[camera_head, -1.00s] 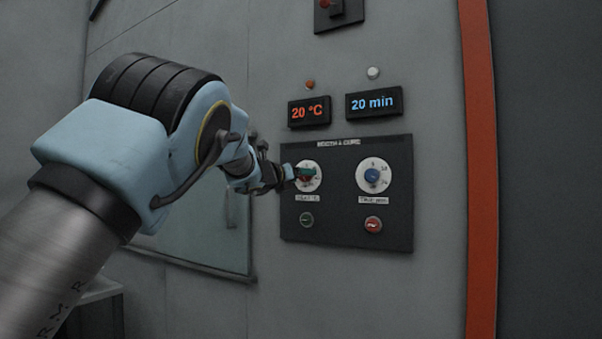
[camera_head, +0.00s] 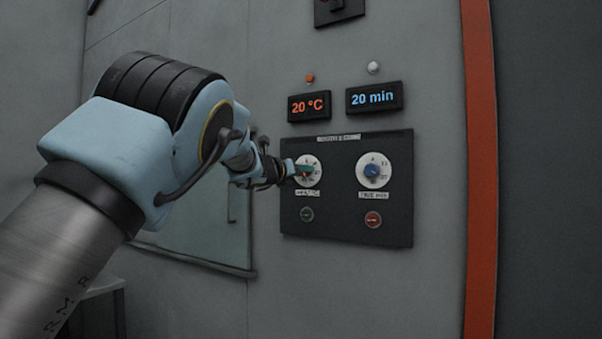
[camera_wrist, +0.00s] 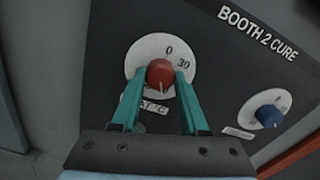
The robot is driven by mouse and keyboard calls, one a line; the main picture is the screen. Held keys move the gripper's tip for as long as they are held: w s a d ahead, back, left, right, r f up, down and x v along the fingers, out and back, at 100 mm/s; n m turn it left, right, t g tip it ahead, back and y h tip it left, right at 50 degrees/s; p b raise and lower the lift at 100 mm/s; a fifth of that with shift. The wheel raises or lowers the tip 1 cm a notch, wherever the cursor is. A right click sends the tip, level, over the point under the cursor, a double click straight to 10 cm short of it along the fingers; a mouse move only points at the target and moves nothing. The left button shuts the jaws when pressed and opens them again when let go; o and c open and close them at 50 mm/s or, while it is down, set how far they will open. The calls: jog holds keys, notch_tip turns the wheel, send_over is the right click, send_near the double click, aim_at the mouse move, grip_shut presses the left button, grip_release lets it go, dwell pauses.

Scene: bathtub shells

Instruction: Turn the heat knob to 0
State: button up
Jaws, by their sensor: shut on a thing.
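The heat knob is a red knob (camera_wrist: 160,73) on a white dial (camera_wrist: 146,49) with 0 and 30 readable in the wrist view. My gripper (camera_wrist: 158,85) has its two green fingers shut on the red knob, one on each side. In the head view my gripper (camera_head: 298,170) reaches the left dial (camera_head: 313,163) on the dark panel and hides most of the knob. The knob's pointer position is hard to read. The heat display (camera_head: 309,107) above reads 20 °C in orange.
A blue time knob (camera_head: 373,171) sits on the right dial, also in the wrist view (camera_wrist: 269,116). Its display (camera_head: 374,98) reads 20 min. Below are a green button (camera_head: 307,214) and a red button (camera_head: 373,219). An orange lamp (camera_head: 310,78) and a white lamp (camera_head: 373,67) are above.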

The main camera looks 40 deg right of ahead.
grip_shut()
jog(key=n+p, duration=0.9)
jog(key=n, duration=2)
jog(key=shift+n+p, duration=0.4)
dwell(0.3)
jog(key=o, duration=1.1)
grip_release()
jog(key=shift+r, duration=0.1)
jog(key=shift+o, duration=0.2)
